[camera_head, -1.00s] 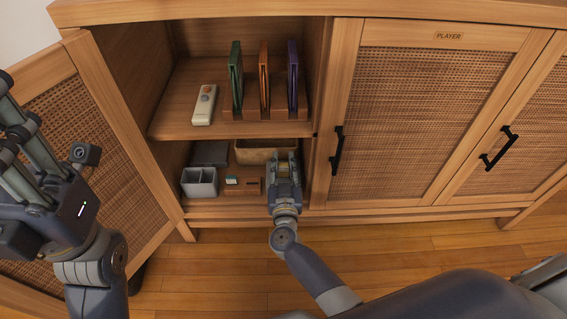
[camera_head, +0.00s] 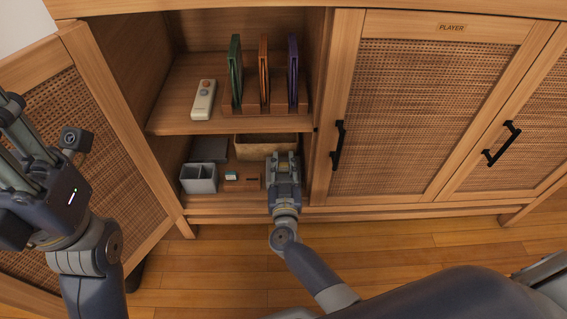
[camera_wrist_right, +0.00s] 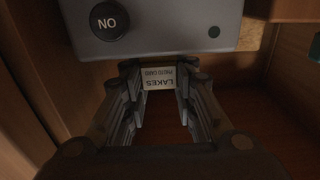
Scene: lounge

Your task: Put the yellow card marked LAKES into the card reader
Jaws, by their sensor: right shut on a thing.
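The LAKES card (camera_wrist_right: 159,78) is between the fingertips of my right gripper (camera_wrist_right: 158,85) in the right wrist view. It looks pale there, with its lettering upside down. My right gripper (camera_head: 284,160) is shut on it, inside the lower shelf of the open cabinet. A grey box (camera_wrist_right: 180,35), likely the card reader, stands straight ahead, with a round black button that reads NO in this view. The card's far edge meets its lower front edge; I cannot tell whether it is in a slot. My left gripper (camera_head: 22,125) is raised at the left, its opening unclear.
A wooden block (camera_head: 243,184) with a teal-topped card, a grey divided holder (camera_head: 199,179) and a wicker basket (camera_head: 266,148) share the lower shelf. A remote (camera_head: 204,100) and several upright cases (camera_head: 264,76) are above. The cabinet's right-hand wall (camera_head: 319,160) is close to my right gripper.

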